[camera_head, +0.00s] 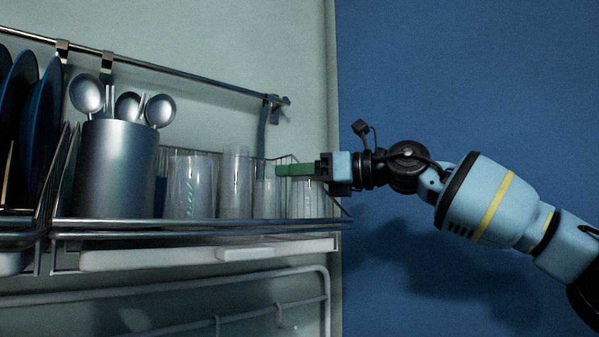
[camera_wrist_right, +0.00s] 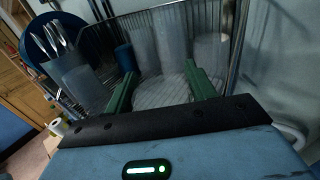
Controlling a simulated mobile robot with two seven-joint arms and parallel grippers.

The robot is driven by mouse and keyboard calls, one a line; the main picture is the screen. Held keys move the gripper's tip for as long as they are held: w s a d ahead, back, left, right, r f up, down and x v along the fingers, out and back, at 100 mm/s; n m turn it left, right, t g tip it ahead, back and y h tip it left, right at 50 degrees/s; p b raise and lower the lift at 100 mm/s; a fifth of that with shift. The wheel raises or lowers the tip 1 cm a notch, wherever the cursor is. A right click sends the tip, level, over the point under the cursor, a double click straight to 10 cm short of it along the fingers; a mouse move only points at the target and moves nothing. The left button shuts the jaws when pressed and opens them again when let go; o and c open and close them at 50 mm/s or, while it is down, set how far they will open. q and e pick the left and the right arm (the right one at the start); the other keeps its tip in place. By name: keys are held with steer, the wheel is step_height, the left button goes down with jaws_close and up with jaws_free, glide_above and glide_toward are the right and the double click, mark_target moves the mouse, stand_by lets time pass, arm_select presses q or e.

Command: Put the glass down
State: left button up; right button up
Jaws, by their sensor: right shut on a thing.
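My right gripper (camera_head: 296,170) reaches in from the right at the rack's right end, its green fingers pointing left. In the wrist view the fingers (camera_wrist_right: 162,88) are on either side of a clear ridged glass (camera_wrist_right: 163,95) and shut on it. In the head view this glass (camera_head: 304,202) hangs upright below the fingers, low within the wire rack (camera_head: 190,226). The rack's front rail hides its base, so I cannot tell whether it touches the rack floor. My left gripper is not in view.
Several clear glasses (camera_head: 235,182) stand left of the held one, close by. A metal holder with spoons (camera_head: 115,170) and blue plates (camera_head: 42,115) are further left. A rail (camera_head: 190,78) runs above. A blue wall (camera_head: 450,60) is at right.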

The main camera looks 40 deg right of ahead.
steer(key=shift+f, duration=0.15)
steer(key=o, duration=0.9)
steer(key=shift+s+d+r, duration=0.1)
steer(key=shift+s+r, duration=0.05)
steer(key=shift+r, duration=0.05)
steer(key=shift+v, duration=5.8)
